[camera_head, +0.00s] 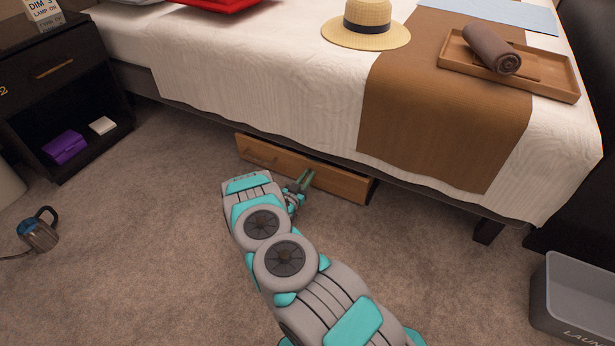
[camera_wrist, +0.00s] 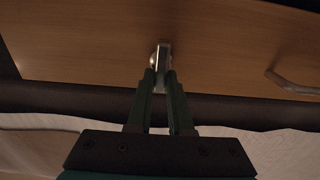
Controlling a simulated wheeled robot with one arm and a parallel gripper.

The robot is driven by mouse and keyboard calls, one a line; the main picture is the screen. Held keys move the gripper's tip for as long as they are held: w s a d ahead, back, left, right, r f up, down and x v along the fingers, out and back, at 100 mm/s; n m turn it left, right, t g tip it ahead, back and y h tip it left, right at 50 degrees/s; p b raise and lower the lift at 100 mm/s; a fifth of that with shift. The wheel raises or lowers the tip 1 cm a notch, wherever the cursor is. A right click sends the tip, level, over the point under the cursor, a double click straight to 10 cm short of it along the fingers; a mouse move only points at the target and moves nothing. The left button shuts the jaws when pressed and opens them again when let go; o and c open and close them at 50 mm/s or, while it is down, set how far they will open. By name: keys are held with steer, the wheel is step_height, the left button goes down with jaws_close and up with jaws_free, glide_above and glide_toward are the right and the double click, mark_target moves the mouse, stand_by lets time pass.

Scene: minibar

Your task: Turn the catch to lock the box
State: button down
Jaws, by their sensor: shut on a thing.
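The wooden box (camera_head: 342,183) sits low under the side of the bed, with its light brown front facing out. Its front also fills much of the wrist view (camera_wrist: 220,40). A small silver metal catch (camera_wrist: 164,50) with a round knob beside it is on that front, near its edge, and points along the picture's vertical. My gripper (camera_head: 304,181) is at the box front in the head view. In the wrist view its two dark green fingers (camera_wrist: 160,78) are shut on the catch's end. The fingertips hide part of the catch.
A curved metal handle (camera_wrist: 291,83) is on the box front to the right in the wrist view. The bed's white cover (camera_head: 260,80) hangs just above the box. A nightstand (camera_head: 60,90), a kettle (camera_head: 40,234) and a grey laundry bin (camera_head: 570,300) stand apart on the carpet.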

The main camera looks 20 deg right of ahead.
steer(key=shift+n, duration=0.3)
steer(key=shift+w+a+f+n+b, duration=0.2)
steer(key=shift+f+n+b, duration=0.1)
steer(key=shift+n, duration=2.6)
steer(key=shift+w+a+f+n+b, duration=0.1)
steer(key=shift+w+f+n+b, duration=0.2)
steer(key=shift+n, duration=2.6)
steer(key=shift+w+a+f+n+b, duration=0.15)
steer(key=shift+n+b, duration=0.2)
steer(key=shift+n, duration=2.55)
steer(key=c, duration=0.8)
jaws_free()
